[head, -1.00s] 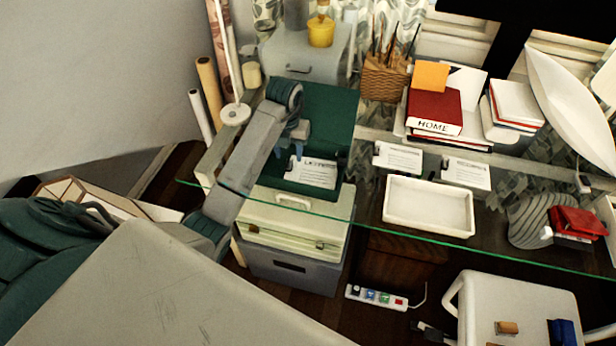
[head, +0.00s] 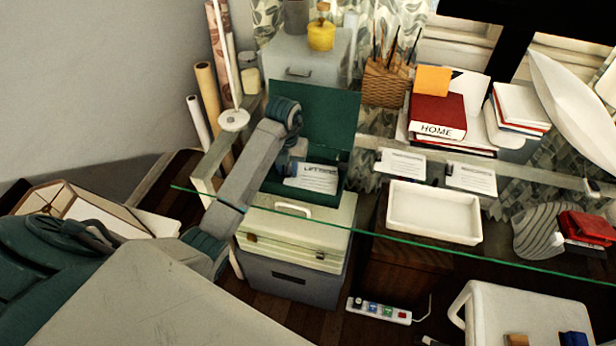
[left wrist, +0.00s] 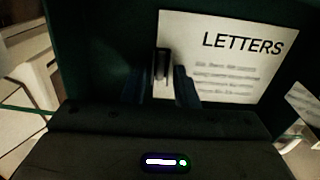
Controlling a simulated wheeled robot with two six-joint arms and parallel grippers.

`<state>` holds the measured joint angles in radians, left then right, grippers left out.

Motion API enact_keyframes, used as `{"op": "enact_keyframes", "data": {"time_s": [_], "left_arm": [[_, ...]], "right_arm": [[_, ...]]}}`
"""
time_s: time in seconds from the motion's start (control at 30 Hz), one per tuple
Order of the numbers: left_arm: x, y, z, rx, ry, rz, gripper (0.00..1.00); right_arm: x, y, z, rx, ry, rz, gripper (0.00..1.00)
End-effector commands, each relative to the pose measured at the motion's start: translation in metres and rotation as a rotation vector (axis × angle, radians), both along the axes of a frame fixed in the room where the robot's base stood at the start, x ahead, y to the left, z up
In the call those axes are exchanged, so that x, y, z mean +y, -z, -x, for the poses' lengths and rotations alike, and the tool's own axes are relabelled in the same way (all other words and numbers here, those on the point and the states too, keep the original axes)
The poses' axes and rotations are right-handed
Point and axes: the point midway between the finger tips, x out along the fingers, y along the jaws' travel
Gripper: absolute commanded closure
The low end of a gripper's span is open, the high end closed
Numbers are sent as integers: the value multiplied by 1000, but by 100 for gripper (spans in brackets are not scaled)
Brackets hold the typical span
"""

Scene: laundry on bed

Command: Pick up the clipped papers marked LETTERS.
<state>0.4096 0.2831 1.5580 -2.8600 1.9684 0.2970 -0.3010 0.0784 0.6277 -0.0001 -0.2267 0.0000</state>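My left gripper (head: 287,168) is low at the left end of the papers. In the left wrist view its two fingers (left wrist: 160,88) stand apart on either side of the clip. I cannot tell whether they touch it. My right gripper is not in view.
Two other clipped papers (head: 402,163) (head: 470,178) lie to the right, behind a white tray (head: 433,213). A wicker pencil basket (head: 386,82) and a red HOME book (head: 437,112) stand behind. The box's raised lid stands behind my gripper.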

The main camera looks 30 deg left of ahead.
Motion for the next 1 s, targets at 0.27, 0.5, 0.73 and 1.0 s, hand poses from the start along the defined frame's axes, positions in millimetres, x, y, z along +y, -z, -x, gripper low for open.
{"op": "enact_keyframes", "data": {"time_s": [0.27,0.5,0.73,1.0], "left_arm": [[0,0,0,0,0,0,100],[0,-3,-1,-2,0,0,100],[14,-11,9,0,-1,-4,100],[32,-41,23,-1,1,1,100]], "right_arm": [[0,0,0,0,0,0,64],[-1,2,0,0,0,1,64],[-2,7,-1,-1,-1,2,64],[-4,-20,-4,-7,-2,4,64]]}}
